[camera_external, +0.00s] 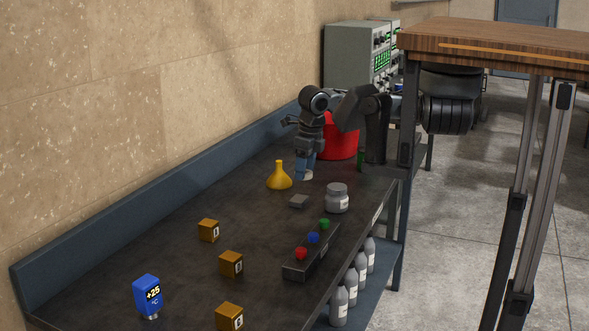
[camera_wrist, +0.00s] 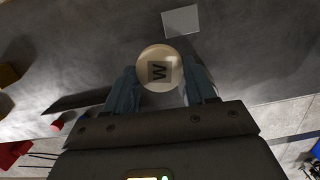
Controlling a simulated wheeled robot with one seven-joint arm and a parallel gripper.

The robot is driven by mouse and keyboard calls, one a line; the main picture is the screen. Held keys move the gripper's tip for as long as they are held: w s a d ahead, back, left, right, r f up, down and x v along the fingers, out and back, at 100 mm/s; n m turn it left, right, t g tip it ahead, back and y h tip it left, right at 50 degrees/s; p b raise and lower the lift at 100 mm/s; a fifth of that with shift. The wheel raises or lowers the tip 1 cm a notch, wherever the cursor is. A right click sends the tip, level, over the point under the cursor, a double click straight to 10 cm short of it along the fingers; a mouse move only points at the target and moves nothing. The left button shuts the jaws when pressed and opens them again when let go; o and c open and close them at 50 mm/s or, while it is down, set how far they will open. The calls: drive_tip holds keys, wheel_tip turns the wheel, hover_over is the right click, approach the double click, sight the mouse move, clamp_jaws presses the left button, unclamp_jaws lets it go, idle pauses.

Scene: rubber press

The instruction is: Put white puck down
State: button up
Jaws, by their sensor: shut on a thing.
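The white puck (camera_wrist: 160,62) is round, with a dark W on a grey square on its top. It sits between the two fingers of my gripper (camera_wrist: 162,88) in the wrist view, and the fingers are shut on it. In the external view my gripper (camera_external: 304,174) points down, low over the dark bench, beside the yellow funnel. I cannot tell whether the puck touches the bench.
A yellow funnel (camera_external: 279,178), a small grey plate (camera_external: 299,201) and a grey jar (camera_external: 337,199) stand near my gripper. A red container (camera_external: 341,143) is behind it. A button box (camera_external: 304,262), orange blocks (camera_external: 231,263) and a blue thermometer (camera_external: 147,294) are nearer the camera.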

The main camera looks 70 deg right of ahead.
drive_tip(key=s+a+n, duration=0.2)
drive_tip(key=a+n, duration=0.1)
drive_tip(key=a, duration=0.3)
drive_tip(key=p, duration=0.2)
hover_over(271, 233)
drive_tip(key=f, duration=0.6)
drive_tip(key=shift+s+d+f, duration=0.25)
drive_tip(key=shift+d+f, duration=0.05)
drive_tip(key=shift+d, duration=0.05)
drive_tip(key=shift+w+a+f, duration=0.15)
drive_tip(key=shift+a+f, duration=0.05)
drive_tip(key=shift+f, duration=2)
drive_tip(key=shift+f, duration=0.2)
drive_tip(key=o, duration=1)
drive_tip(key=shift+o, duration=0.2)
